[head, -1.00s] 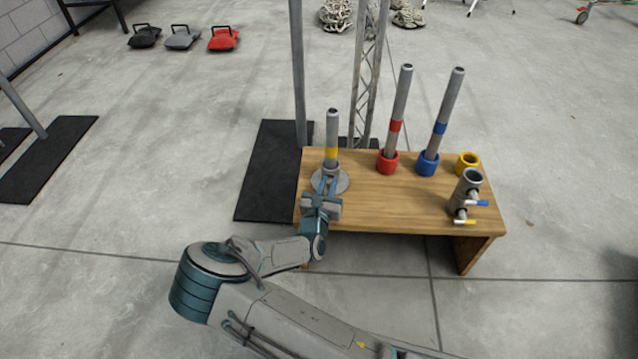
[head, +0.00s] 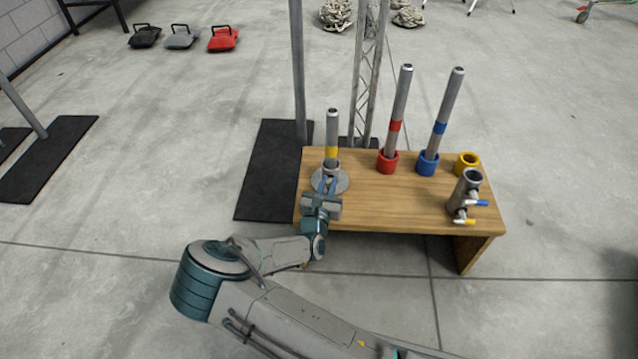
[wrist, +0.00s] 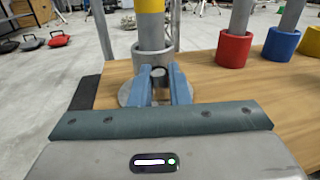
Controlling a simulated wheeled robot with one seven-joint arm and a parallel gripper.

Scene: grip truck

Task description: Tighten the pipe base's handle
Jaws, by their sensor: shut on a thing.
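The pipe base (head: 345,181) is a round grey plate with a short collar at the left end of the wooden table. A grey pipe with a yellow band (head: 332,130) stands upright in its collar. The base and collar (wrist: 152,60) also show in the wrist view. My gripper (head: 328,183) reaches it from the front. In the wrist view my blue fingers (wrist: 160,80) are shut on the handle (wrist: 159,72), a small grey round part at the front of the collar. Most of the handle is hidden between the fingers.
The wooden table (head: 400,205) also carries pipes in a red holder (head: 387,163) and a blue holder (head: 427,164), an empty yellow holder (head: 467,163), and a grey coupler (head: 466,190) with small handles at the right. A metal pole and truss stand behind.

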